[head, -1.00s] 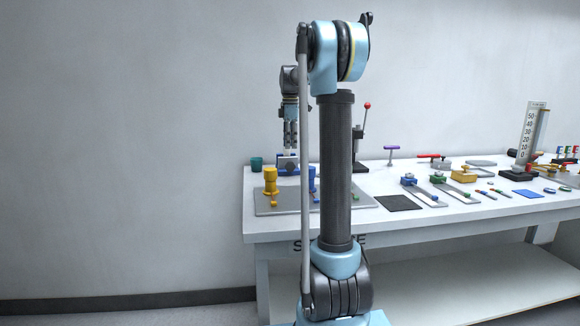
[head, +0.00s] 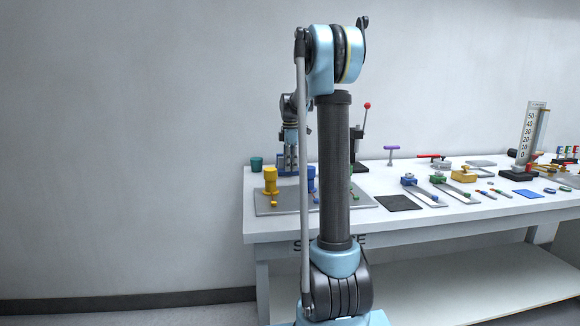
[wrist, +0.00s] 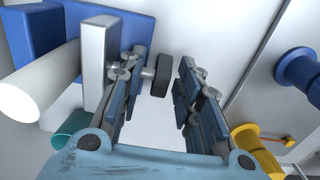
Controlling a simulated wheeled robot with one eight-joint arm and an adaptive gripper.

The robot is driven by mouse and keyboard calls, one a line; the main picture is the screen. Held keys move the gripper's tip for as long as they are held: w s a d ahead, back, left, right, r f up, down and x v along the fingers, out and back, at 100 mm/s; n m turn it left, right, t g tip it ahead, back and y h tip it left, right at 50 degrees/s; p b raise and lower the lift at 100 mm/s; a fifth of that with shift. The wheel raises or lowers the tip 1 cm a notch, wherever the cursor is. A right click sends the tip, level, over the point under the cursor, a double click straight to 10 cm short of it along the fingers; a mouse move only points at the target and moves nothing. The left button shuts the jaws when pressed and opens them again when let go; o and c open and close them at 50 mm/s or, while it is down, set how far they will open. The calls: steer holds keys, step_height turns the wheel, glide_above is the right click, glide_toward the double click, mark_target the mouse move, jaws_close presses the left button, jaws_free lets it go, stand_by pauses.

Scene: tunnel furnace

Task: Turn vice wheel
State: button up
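The vice is blue with a light grey jaw (wrist: 92,60) and shows at the left of the wrist view; its blue body (wrist: 40,30) is cut off by the edge. A white cylinder (wrist: 38,85) lies against it. A short shaft leads from the jaw side to a small dark wheel (wrist: 161,76). My gripper (wrist: 160,65) is open, its two fingers on either side of the wheel, with a visible gap to the right finger. Contact with the left finger cannot be told. In the head view my gripper (head: 291,160) is low over the vice, mostly hiding it.
A yellow post (head: 270,181) and a blue post (head: 312,180) stand on a grey plate in front of the vice. A teal cup (head: 256,164) is to its left. A red-knobbed lever (head: 362,133) stands to the right, beyond my arm.

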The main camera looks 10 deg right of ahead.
jaws_close()
steer(key=shift+d+y, duration=0.1)
steer(key=shift+y, duration=0.2)
steer(key=shift+d+y, duration=0.25)
steer(key=shift+y, duration=0.85)
steer(key=shift+w+d+f+y, duration=0.1)
steer(key=shift+d+y, duration=0.05)
steer(key=shift+y, duration=1.35)
jaws_free()
